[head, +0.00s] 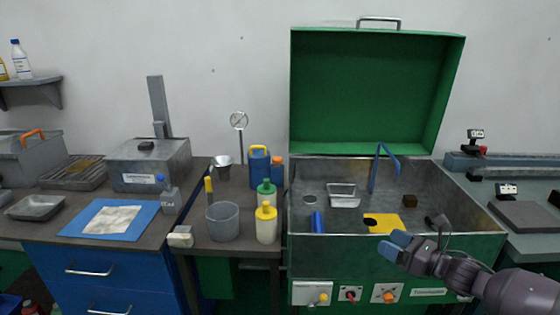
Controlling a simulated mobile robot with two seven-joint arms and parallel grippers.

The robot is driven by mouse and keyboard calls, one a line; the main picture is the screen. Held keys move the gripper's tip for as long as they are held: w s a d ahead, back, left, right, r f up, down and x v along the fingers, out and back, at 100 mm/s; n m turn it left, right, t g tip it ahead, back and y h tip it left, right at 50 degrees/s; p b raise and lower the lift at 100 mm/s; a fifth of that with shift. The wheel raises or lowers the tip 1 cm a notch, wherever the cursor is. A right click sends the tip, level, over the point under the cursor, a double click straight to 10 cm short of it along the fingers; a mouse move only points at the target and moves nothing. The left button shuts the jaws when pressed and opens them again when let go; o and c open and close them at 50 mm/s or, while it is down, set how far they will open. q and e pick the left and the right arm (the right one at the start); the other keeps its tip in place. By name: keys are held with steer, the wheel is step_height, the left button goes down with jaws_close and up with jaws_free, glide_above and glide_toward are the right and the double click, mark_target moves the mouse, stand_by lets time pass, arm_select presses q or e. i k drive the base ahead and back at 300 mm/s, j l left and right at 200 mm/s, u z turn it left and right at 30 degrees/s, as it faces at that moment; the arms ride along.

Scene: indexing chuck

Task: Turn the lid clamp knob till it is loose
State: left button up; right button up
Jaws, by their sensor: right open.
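My right gripper (396,245), with blue fingertips, is open and empty near the front rim of the green metal tank (340,254). The tank's green lid (375,90) stands open against the wall. On the tank's front are a yellow knob (323,299), a red switch (350,295) and an orange knob (389,297), all below and left of my right gripper. A small black knob (146,146) sits on top of a closed grey metal box (148,168) at the left. No knob is clearly marked as the lid clamp. My left gripper is not in view.
A yellow plate (384,223), a blue cylinder (318,222) and a wire basket (344,197) lie inside the tank, by a blue spout (374,170). Bottles and a grey bucket (223,221) crowd the middle bench. A blue mat (75,230) lies on the left bench.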

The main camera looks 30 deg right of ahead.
mark_target(278, 160)
steer(key=i, duration=1.5)
